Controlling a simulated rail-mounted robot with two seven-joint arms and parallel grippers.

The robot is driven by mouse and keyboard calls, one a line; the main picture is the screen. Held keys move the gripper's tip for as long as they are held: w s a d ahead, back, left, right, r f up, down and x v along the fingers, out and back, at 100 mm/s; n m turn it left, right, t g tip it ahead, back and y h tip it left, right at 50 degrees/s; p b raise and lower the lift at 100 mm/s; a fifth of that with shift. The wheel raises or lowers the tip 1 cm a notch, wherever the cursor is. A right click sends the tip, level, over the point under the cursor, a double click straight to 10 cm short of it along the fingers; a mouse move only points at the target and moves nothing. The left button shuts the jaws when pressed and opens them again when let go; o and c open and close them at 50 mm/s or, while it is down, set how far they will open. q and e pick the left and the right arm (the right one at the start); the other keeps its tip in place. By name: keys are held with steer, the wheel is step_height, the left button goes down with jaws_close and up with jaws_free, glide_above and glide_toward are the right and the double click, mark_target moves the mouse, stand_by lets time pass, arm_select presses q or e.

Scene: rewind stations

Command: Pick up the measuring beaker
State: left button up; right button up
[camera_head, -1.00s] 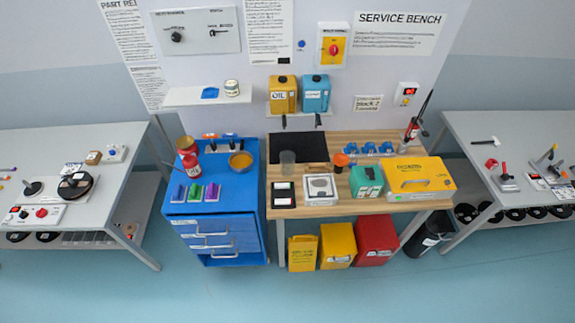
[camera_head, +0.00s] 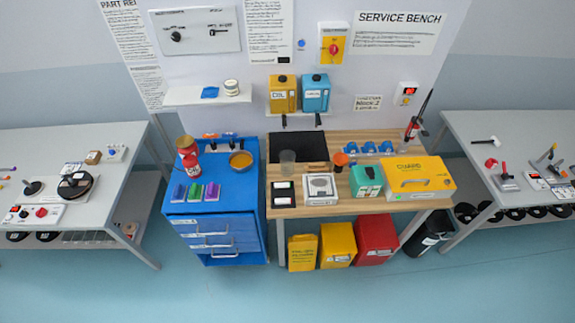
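The measuring beaker (camera_head: 288,161) is a clear grey, see-through cup. It stands upright on the wooden top of the service bench (camera_head: 352,212), left of centre, at the front edge of the black mat (camera_head: 291,146). It is behind a small black-and-white device and a white scale (camera_head: 320,188). Nothing holds it. Neither of my grippers is in view.
Right of the beaker stand an orange-topped item (camera_head: 340,160), a teal box (camera_head: 366,181) and a yellow case (camera_head: 417,178). Two dispensers (camera_head: 284,95) (camera_head: 316,95) hang above the mat. A blue drawer cabinet (camera_head: 222,227) with a red bottle (camera_head: 189,160) stands left.

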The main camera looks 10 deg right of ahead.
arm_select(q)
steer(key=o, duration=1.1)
